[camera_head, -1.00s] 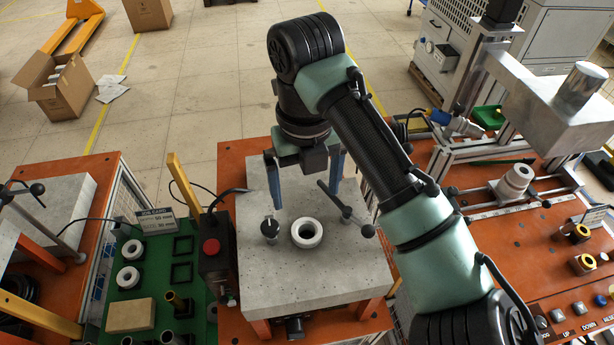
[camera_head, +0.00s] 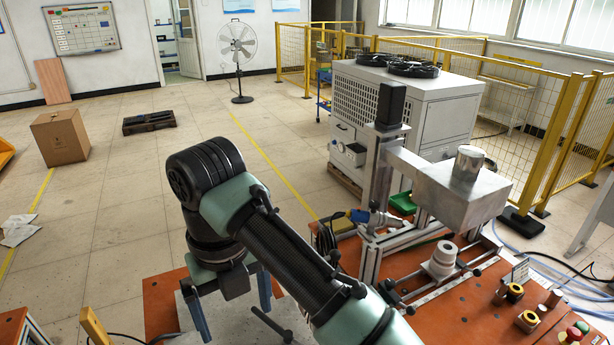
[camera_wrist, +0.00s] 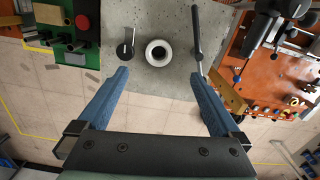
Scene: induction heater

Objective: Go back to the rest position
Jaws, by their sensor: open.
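My gripper (camera_wrist: 162,84) is open in the wrist view, its two blue fingers wide apart with nothing between them. It also shows in the head view (camera_head: 232,310), at the lower left over the stone-topped table. A white ring (camera_wrist: 159,52) lies on the grey stone plate (camera_wrist: 178,100), ahead of the fingertips and apart from them. A black knob (camera_wrist: 125,51) stands left of the ring and a black lever (camera_wrist: 197,45) right of it. In the head view the ring is out of frame.
The press station (camera_head: 450,190) with an orange top stands at the right. A white ringed part (camera_head: 442,262) sits on it. A cardboard box (camera_head: 60,138) stands on open floor.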

